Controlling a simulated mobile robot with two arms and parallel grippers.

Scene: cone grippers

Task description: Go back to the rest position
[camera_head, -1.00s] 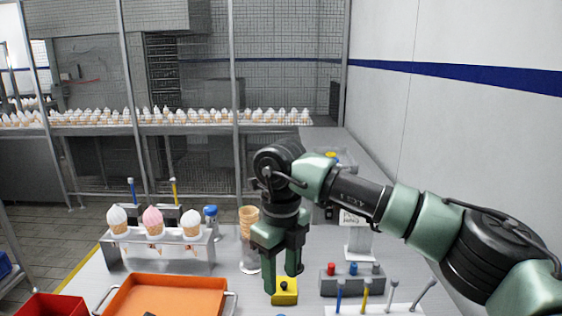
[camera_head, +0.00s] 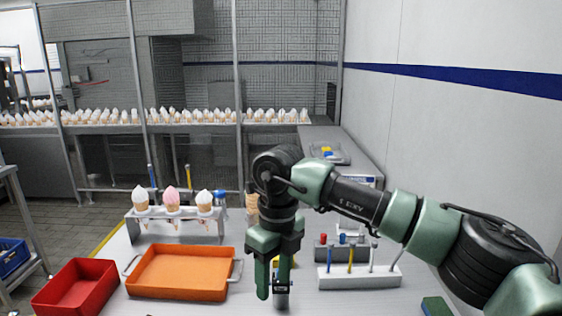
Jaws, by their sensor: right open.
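My right gripper (camera_head: 272,287) hangs fingers-down over the worktable (camera_head: 210,304), right of the orange tray. Its jaws are open and I see nothing held between them. My right arm reaches in from the right edge. A yellow block (camera_head: 275,261) shows partly behind the fingers, and the stacked cones (camera_head: 251,203) are partly hidden by the wrist. My left gripper is not in view.
The orange tray (camera_head: 180,294) and a red bin (camera_head: 77,288) lie left of my gripper. A rack (camera_head: 133,226) holds three filled cones behind the tray. A white holder (camera_head: 358,278) with several coloured-handled tools is at right. A green sponge (camera_head: 436,306) lies front right.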

